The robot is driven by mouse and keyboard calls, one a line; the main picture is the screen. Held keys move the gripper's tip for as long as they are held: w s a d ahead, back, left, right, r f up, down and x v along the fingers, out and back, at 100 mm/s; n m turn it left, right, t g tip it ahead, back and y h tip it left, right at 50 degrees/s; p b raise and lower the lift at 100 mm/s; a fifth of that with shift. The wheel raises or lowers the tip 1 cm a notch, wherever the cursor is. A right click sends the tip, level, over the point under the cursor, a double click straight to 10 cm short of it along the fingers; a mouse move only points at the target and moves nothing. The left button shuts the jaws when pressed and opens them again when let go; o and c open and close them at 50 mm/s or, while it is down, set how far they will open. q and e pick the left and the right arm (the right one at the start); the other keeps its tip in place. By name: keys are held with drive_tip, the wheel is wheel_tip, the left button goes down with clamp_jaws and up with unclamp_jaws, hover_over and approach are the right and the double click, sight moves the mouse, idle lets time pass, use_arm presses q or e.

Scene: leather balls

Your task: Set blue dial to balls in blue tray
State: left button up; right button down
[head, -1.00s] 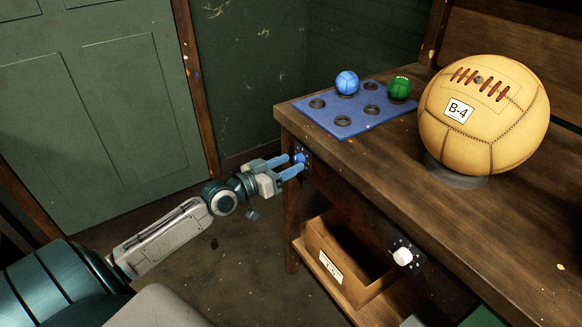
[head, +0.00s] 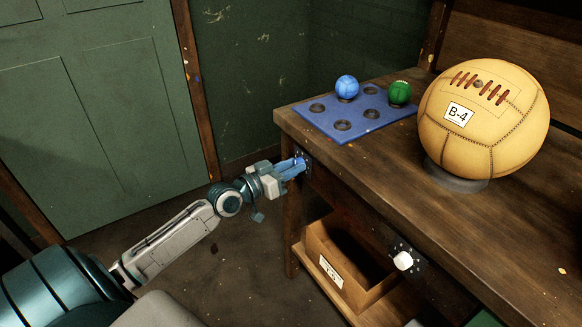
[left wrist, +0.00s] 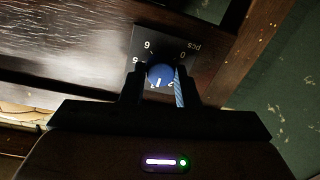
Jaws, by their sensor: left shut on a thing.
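The blue dial (left wrist: 160,76) is on a dark plate with numbers on the front of the wooden bench, near its left corner. My left gripper (head: 298,166) is shut on the dial; its two fingers also flank it in the left wrist view. The plate's markings (left wrist: 187,47) include "pcs" and digits, partly hidden by the fingers. The blue tray (head: 352,132) lies on the bench top and has several round holes. My right gripper is not in view.
A large tan laced ball (head: 484,115) labelled B-4 stands on a grey base on the bench. A white dial (head: 403,260) is on the bench front further right. An open brown box (head: 338,280) sits on the shelf below. A green door is at left.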

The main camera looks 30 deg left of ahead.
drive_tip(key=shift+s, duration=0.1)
use_arm(q)
drive_tip(key=shift+n+g+p, duration=0.3)
drive_tip(key=shift+n+p, duration=1.2)
drive_tip(key=shift+n, duration=2.6)
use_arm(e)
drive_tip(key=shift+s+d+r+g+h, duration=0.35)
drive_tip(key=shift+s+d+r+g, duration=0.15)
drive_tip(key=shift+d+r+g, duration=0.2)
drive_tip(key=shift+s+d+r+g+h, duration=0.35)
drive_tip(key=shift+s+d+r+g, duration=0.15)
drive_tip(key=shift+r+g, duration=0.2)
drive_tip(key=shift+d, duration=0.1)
use_arm(q)
drive_tip(key=o, duration=1)
